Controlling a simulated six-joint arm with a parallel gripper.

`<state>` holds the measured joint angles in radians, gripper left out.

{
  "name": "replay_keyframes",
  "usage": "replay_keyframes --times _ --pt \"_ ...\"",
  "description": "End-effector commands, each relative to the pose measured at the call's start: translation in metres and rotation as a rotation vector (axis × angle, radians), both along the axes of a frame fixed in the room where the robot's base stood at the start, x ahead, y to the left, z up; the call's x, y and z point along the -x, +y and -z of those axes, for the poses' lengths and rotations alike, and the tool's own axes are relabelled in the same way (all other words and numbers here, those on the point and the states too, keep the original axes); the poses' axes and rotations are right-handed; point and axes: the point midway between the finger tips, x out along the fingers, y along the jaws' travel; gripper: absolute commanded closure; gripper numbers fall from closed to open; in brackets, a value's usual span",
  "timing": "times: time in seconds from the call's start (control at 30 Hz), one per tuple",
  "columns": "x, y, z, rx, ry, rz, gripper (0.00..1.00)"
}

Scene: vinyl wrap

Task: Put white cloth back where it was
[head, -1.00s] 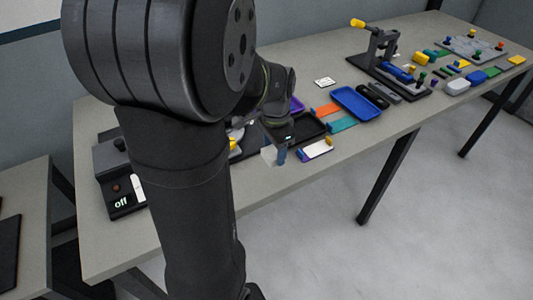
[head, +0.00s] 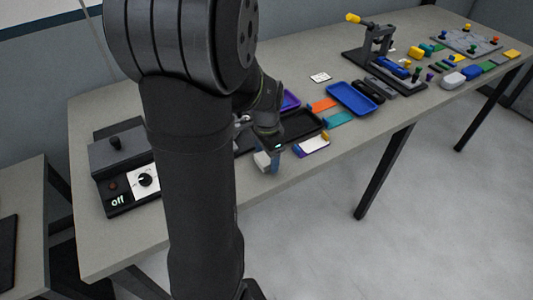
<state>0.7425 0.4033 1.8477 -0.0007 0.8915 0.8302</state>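My gripper (head: 271,161) points down near the table's front edge, in front of the black tray. A small whitish piece (head: 262,160) shows right beside its bluish fingertip. I cannot tell whether this is the white cloth, or whether the fingers grip it. The finger gap is too small to read. A flat white item with purple and yellow ends (head: 313,145) lies just right of the gripper. My arm hides the table's middle left.
A control box (head: 125,170) with a dial and a lit "off" sign stands at the left. A black tray (head: 304,124) and a blue tray (head: 353,97) lie behind and right of the gripper. A clamp stand (head: 378,50) and several coloured parts fill the far right.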

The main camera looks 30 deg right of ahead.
Motion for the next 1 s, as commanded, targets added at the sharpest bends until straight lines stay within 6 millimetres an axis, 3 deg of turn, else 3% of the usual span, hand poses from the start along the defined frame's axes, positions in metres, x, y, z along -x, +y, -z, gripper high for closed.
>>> replay_keyframes --times 0.3,0.43,0.8,1.0 --pt "0.000 0.000 -0.001 0.001 -0.001 0.000 0.25" --pt "-0.001 -0.001 -0.012 0.003 -0.003 0.000 0.25" --pt "-0.001 -0.001 -0.088 0.004 -0.004 0.000 0.25" --pt "0.000 0.000 -0.116 0.002 -0.002 0.000 0.25"
